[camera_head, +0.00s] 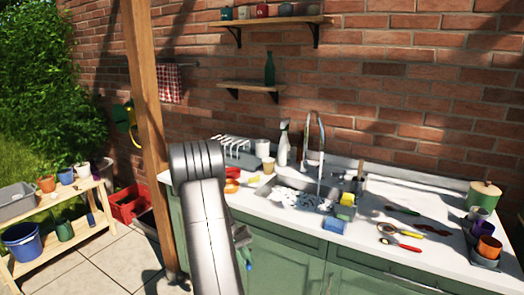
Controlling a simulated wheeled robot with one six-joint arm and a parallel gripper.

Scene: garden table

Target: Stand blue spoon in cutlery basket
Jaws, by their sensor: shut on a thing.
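My gripper (243,240) is in front of the green cabinet, just below the counter's front edge, mostly hidden behind my arm. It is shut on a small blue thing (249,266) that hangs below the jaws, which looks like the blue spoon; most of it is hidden. A small grey holder (353,186) at the right rear of the sink, with upright pieces, may be the cutlery basket; it is too small to be sure. My gripper is to the left of it and lower, well apart.
The sink (290,197) holds white foam under a tall tap (320,150). A yellow sponge (347,199) and blue sponge (334,225) lie beside it. Loose utensils (400,241), stacked cups (488,248) and a green pot (484,194) are at right. A wooden post (150,130) stands at left.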

